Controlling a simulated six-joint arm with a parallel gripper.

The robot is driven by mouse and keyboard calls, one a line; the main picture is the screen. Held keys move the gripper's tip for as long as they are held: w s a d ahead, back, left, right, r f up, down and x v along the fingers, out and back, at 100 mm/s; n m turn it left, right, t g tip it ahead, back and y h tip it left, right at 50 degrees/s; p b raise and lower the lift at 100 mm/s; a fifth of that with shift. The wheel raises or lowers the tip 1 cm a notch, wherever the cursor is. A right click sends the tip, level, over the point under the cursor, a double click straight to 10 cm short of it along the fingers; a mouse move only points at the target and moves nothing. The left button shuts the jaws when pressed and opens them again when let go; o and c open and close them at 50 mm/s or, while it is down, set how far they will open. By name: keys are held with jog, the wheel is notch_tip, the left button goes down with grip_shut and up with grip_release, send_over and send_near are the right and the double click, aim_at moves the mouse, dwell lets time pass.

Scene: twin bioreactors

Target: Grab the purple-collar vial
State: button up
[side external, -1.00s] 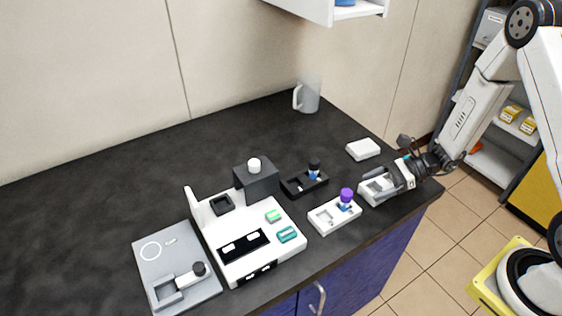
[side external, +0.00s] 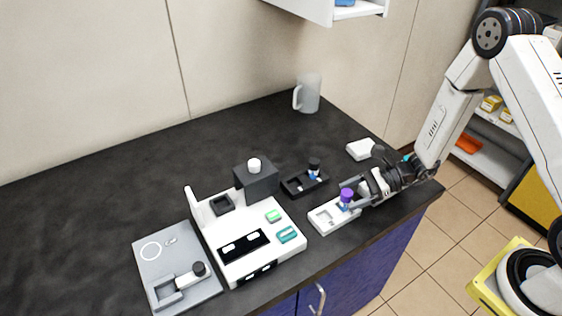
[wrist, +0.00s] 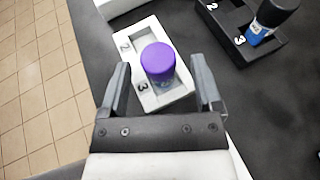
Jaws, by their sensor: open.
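The purple-collar vial (side external: 346,196) stands upright in the right-hand end of a white two-slot holder (side external: 325,219). In the wrist view its purple top (wrist: 158,60) lies between my two open fingers, by the slot marked 3. My gripper (wrist: 163,85) is open, with one finger on each side of the vial and a visible gap to each. In the side view my gripper (side external: 357,195) reaches in low from the right, its fingertips beside the vial. The slot marked 2 looks empty.
A black holder (side external: 295,188) with a black-capped blue vial (side external: 314,167) stands behind. A white machine (side external: 248,237) and a grey plate (side external: 172,260) stand to the left. A white block (side external: 360,149) lies behind my gripper, and a mug (side external: 308,95) stands farther back.

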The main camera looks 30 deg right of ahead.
jog(key=shift+w+a+f, duration=0.2)
jog(key=shift+a+f, duration=0.05)
jog(key=shift+a, duration=0.3)
grip_shut()
